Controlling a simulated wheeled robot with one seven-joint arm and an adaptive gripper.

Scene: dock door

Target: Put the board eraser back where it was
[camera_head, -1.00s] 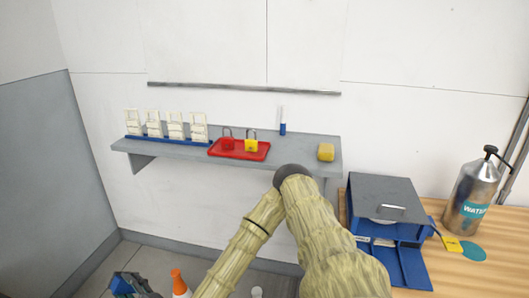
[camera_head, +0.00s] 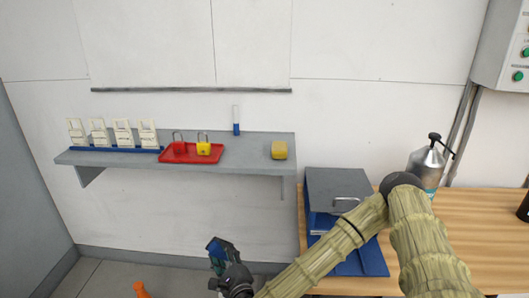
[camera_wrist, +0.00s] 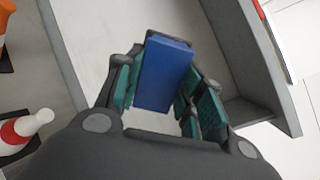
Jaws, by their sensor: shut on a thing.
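My gripper (camera_wrist: 165,85) is shut on a blue block, which looks like the board eraser (camera_wrist: 163,75), between its teal finger pads in the wrist view. In the head view my gripper (camera_head: 222,255) is low, in front of and below the grey wall shelf (camera_head: 245,162). The eraser is small and hard to make out there. The shelf holds a red tray (camera_head: 168,159) with a red padlock (camera_head: 179,146) and a yellow padlock (camera_head: 203,149), a yellow block (camera_head: 279,150) and an upright blue-and-white marker (camera_head: 236,122).
Several white tags (camera_head: 123,133) stand in a blue rack at the shelf's left. A wooden bench (camera_head: 480,240) at right holds a grey-and-blue box (camera_head: 335,185) and a metal bottle (camera_head: 428,160), partly behind my arm. Orange cones (camera_wrist: 28,128) stand on the floor. The shelf has bare patches.

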